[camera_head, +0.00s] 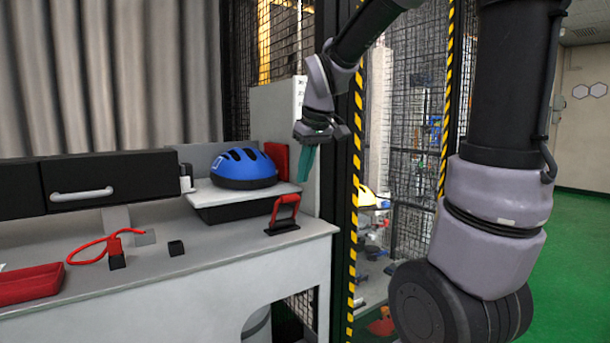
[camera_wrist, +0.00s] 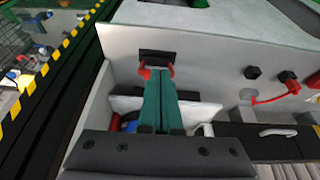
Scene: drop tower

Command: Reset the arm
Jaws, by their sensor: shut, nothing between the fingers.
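My gripper (camera_head: 304,178) hangs from my arm above the right end of the workbench. Its two teal fingers point down and are shut, with nothing held. In the wrist view the fingers (camera_wrist: 158,82) lie together and cover the middle of a red handle on a black base (camera_wrist: 158,56). In the head view that red handle (camera_head: 286,203) stands upright on the bench top, below and left of the fingertips, with a gap between them.
A blue helmet (camera_head: 243,166) sits on a raised stand on the bench (camera_head: 220,245). A red cable (camera_head: 90,245), a small black block (camera_head: 176,248) and a red tray (camera_head: 30,284) lie further left. A mesh cage with a yellow-black striped post (camera_head: 355,215) stands right of the bench.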

